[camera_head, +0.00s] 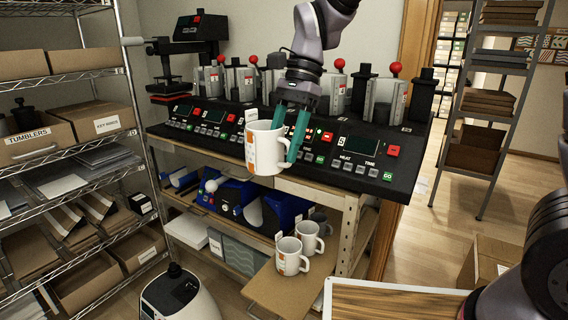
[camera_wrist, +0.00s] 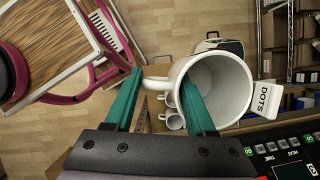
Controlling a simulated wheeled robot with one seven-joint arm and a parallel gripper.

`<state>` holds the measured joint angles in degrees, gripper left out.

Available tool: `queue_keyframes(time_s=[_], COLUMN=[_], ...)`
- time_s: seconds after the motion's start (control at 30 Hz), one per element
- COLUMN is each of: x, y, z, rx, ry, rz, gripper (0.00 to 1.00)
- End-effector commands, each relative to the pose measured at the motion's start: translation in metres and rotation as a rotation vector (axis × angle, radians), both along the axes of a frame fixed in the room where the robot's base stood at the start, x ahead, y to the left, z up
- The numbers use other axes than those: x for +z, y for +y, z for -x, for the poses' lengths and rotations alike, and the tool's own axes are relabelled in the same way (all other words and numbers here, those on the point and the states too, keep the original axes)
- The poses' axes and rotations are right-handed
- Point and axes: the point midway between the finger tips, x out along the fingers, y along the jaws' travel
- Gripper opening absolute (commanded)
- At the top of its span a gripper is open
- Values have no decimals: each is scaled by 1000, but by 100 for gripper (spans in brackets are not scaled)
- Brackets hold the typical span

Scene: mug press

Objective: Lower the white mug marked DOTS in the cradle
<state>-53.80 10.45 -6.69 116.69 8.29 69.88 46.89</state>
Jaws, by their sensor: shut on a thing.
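The white mug (camera_head: 264,150) with an orange print is held in the air in front of the black press bench. In the wrist view the mug (camera_wrist: 238,72) shows its open mouth, and a white tag (camera_wrist: 262,100) reading DOTS sits at its rim. My gripper (camera_head: 286,140) has teal fingers shut on the mug at its handle side. In the wrist view one finger reaches inside the mug and the other is outside, past the handle. Silver press units (camera_head: 384,101) with red knobs stand in a row behind; I cannot tell which cradle is meant.
The black control panel (camera_head: 345,150) runs just behind the mug. Blue devices (camera_head: 236,199) fill the shelf under the bench. Wire shelving (camera_head: 70,76) with boxes stands at left; floor is open at right.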

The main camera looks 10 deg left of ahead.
Motion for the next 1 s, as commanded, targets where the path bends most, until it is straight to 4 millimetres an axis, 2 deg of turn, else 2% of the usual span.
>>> queue_keyframes(time_s=[0.1, 1.0], x=[20, 153], y=[1, 2], z=[0, 5], rx=[0, 0], ry=[-4, -3], rz=[-4, -2], gripper=[0, 0])
